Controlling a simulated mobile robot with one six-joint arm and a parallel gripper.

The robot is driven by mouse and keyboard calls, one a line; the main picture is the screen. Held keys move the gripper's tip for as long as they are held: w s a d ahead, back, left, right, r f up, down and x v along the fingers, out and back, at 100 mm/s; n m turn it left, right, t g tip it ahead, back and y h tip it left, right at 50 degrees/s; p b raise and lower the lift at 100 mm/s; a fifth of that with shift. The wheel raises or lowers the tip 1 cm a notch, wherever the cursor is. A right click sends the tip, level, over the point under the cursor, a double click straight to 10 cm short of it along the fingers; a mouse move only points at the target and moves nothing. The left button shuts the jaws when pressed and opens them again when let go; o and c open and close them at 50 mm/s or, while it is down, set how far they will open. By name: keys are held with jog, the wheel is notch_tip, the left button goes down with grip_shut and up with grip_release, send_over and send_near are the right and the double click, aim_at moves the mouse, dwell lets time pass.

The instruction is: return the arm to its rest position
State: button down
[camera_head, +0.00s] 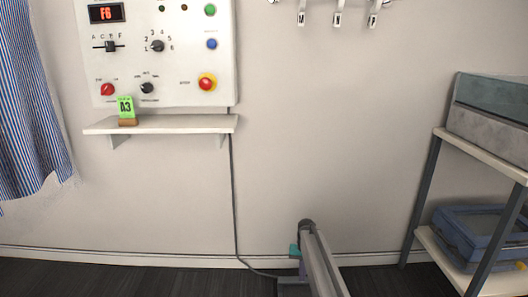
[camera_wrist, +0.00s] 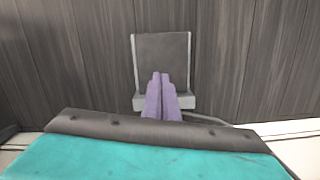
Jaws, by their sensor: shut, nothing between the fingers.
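My gripper (camera_wrist: 160,77) shows in the wrist view as two purple fingers lying side by side, closed, with nothing between them. They point away from the camera over the dark plank floor, and a wide teal part fills the bottom of that view. In the head view, grey links that look like my arm (camera_head: 320,262) rise from the bottom edge, right of the middle, with a small teal part at their left. I cannot make out the gripper's fingers in the head view.
A control panel (camera_head: 165,52) hangs on the wall above a small white shelf (camera_head: 190,125) bearing a green A3 tag (camera_head: 126,107). A striped cloth (camera_head: 28,110) hangs at left. A rack (camera_head: 418,205) with bins stands at right. The wall between is bare below several hooks.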

jog(key=s+r+g+p, duration=0.3)
jog(key=s+p, duration=1.5)
jog(key=s, duration=1.1)
jog(key=s+r+n+p, duration=0.1)
jog(key=s+r+p, duration=0.3)
jog(key=s, duration=1)
jog(key=s+r+n+g+p, duration=0.1)
jog(key=s+r+p, duration=0.4)
jog(key=s, duration=0.9)
notch_tip(320, 180, up, 2)
jog(key=shift+s+a+r, duration=0.15)
jog(key=shift+a, duration=0.2)
